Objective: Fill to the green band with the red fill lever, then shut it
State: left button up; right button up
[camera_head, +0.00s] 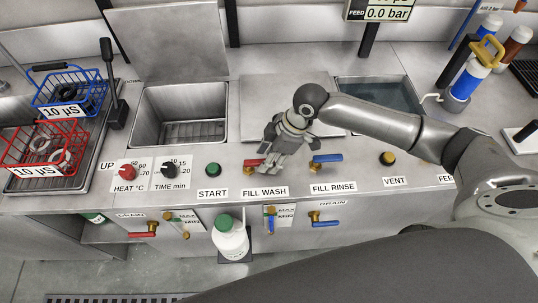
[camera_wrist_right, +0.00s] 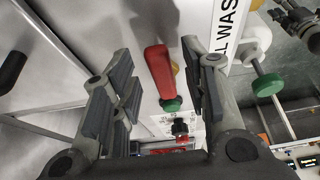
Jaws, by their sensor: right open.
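The red fill lever (camera_head: 252,163) sits on the front panel above the FILL WASH label (camera_head: 264,191). My right gripper (camera_head: 274,156) is open over it and hides part of it. In the right wrist view the red lever (camera_wrist_right: 159,70) lies between the two spread fingers of the gripper (camera_wrist_right: 158,82); I cannot tell whether they touch it. The open tank (camera_head: 182,113) at left of centre shows a bare metal floor. A sight gauge with a MAX plate (camera_head: 187,219) is below it; its level and green band are too small to read. My left gripper is not in view.
A blue lever (camera_head: 327,158) stands just right at FILL RINSE. Lower down are a red drain lever (camera_head: 143,230), a blue drain lever (camera_head: 323,218) and a white bottle (camera_head: 230,238). The green START button (camera_head: 212,169) is left of the gripper. Wire baskets stand far left.

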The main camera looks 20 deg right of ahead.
jog(key=c, duration=0.6)
grip_shut()
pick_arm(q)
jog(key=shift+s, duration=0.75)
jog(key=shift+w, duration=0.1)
